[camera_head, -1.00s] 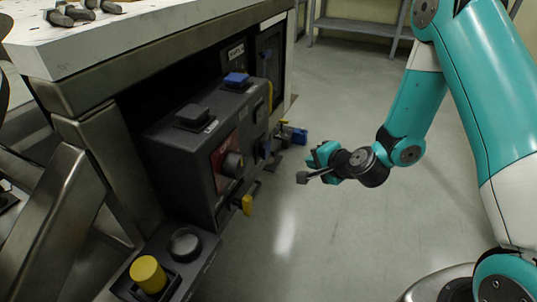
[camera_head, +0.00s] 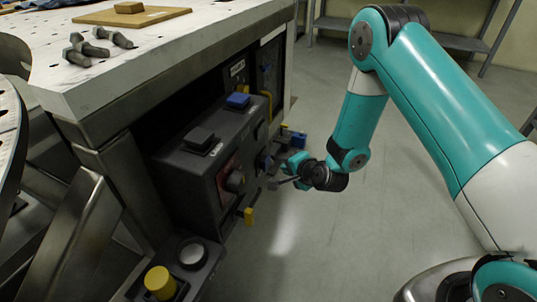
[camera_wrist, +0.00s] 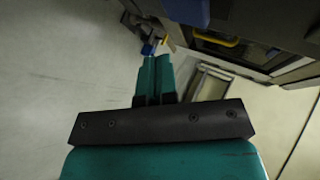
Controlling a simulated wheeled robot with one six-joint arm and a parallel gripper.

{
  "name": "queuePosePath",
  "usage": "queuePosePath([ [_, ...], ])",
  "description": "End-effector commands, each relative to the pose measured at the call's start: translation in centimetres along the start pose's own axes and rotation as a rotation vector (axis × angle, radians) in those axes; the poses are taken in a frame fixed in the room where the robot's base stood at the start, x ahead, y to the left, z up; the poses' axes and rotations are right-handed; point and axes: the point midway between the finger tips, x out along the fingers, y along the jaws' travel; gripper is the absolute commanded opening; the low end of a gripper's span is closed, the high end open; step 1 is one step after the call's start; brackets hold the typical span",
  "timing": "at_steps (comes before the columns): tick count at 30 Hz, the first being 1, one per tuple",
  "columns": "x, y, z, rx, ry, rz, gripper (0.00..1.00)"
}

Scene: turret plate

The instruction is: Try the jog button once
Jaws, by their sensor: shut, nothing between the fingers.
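I cannot tell which control is the jog button, as the labels are too small to read. A dark box under the table carries a black square button (camera_head: 199,139) and a blue square button (camera_head: 238,100) on top, and a dark round knob (camera_head: 235,181) on its front. A lower box has a yellow round button (camera_head: 160,282) and a grey round button (camera_head: 192,253). My gripper (camera_head: 290,164) is right of the dark box, apart from the buttons. Its teal fingers (camera_wrist: 155,76) are shut and empty in the wrist view.
The white table top (camera_head: 150,55) overhangs the dark box, with several grey bolts (camera_head: 98,42) and a tan board (camera_head: 132,15) on it. Yellow handles (camera_head: 247,215) and blue parts (camera_head: 297,138) stick out near my gripper. The floor (camera_head: 400,180) is open to the right.

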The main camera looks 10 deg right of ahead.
Motion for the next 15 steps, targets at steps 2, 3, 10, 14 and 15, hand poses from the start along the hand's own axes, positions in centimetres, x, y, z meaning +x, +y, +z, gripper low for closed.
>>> queuePosePath([
  [2, 0.3, -0.8, 0.5, -0.002, -0.003, 0.000, 0.00],
  [3, 0.6, -0.9, 0.6, -0.001, -0.002, 0.001, 0.00],
  [10, 1.4, -1.1, 1.0, 0.001, 0.000, -0.001, 0.00],
  [14, 1.5, -1.0, 1.0, 0.001, 0.000, 0.000, 0.00],
  [15, 1.5, -1.0, 1.0, 0.001, 0.000, 0.000, 0.00],
])
